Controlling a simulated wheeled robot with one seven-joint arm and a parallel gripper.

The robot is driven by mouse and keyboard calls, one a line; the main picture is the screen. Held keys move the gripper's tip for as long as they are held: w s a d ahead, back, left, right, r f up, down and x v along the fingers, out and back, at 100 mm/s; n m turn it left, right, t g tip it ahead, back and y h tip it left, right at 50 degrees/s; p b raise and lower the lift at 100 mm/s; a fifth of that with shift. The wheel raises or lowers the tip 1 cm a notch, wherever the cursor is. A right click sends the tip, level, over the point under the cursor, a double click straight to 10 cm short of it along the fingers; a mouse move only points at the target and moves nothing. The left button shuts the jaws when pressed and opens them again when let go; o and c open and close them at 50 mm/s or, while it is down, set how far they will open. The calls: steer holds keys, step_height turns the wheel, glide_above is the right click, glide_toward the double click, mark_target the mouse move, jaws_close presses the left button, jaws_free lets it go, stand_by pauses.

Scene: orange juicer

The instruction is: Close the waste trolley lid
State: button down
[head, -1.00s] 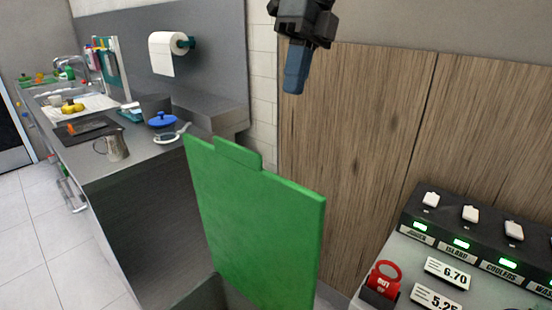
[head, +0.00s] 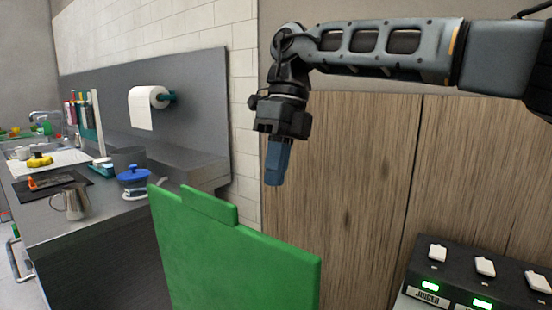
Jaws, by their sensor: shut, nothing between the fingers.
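The green waste trolley lid (head: 235,255) stands upright, open, in the lower middle of the head view, with a raised tab along its top edge. The trolley's body is below the frame. My gripper (head: 274,183) points down, its blue fingers shut and empty. In the picture it is above the lid's top edge, right of the tab, with a gap between them. How far in front of or behind the lid it is, I cannot tell.
A steel counter (head: 115,208) at the left holds a metal jug (head: 76,203) and a blue-lidded pot (head: 134,177). Wooden panels (head: 345,180) stand behind. A black switch box (head: 470,270) is at the lower right. Paper towel (head: 143,108) hangs on the wall.

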steer(key=s+a+f, duration=0.3)
steer(key=s+f, duration=0.1)
steer(key=f, duration=0.2)
steer(key=shift+s+a, duration=0.15)
steer(key=shift+a, duration=0.05)
steer(key=shift+a, duration=0.1)
